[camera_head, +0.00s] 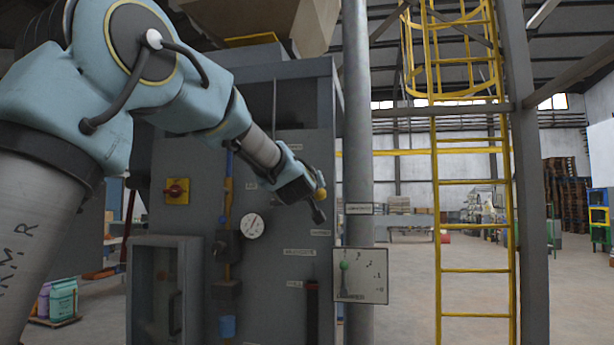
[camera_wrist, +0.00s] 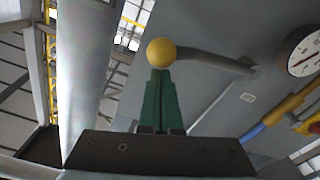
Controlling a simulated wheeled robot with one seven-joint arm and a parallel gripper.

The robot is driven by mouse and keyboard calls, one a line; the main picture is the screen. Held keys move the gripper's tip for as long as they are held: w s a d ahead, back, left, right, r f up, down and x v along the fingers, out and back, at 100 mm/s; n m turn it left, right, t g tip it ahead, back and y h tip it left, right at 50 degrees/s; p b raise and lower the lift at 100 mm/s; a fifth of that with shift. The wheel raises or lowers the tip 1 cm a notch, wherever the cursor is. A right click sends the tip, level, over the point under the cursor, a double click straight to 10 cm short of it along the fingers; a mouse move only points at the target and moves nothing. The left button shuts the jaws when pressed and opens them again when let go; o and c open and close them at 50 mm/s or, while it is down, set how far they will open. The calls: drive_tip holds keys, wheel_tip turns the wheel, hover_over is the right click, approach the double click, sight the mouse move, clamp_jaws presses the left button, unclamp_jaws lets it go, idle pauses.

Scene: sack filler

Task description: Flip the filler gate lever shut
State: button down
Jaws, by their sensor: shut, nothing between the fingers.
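A lever with a yellow ball knob (camera_wrist: 161,52) and a grey rod (camera_wrist: 215,60) sticks out from the grey filler cabinet; I take it to be the gate lever. In the wrist view the rod runs right from the knob to the cabinet face. The knob also shows in the head view (camera_head: 321,193) at the end of my arm. My gripper (camera_wrist: 160,75) has its green fingers shut together and empty. Their tips line up with the underside of the knob; I cannot tell if they touch. The lever's pivot is hidden in the head view.
The grey cabinet (camera_head: 265,265) carries a dial gauge (camera_head: 252,226), a red knob on a yellow plate (camera_head: 177,191) and pipes. A yellow ladder (camera_head: 473,270) is further right.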

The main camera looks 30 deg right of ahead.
wheel_tip(320, 180, down, 8)
drive_tip(key=m+b, duration=0.4)
drive_tip(key=shift+s+d+m+b, duration=0.15)
drive_tip(key=shift+d+m+b, duration=0.05)
drive_tip(key=shift+m+b, duration=0.2)
drive_tip(key=shift+f, duration=0.1)
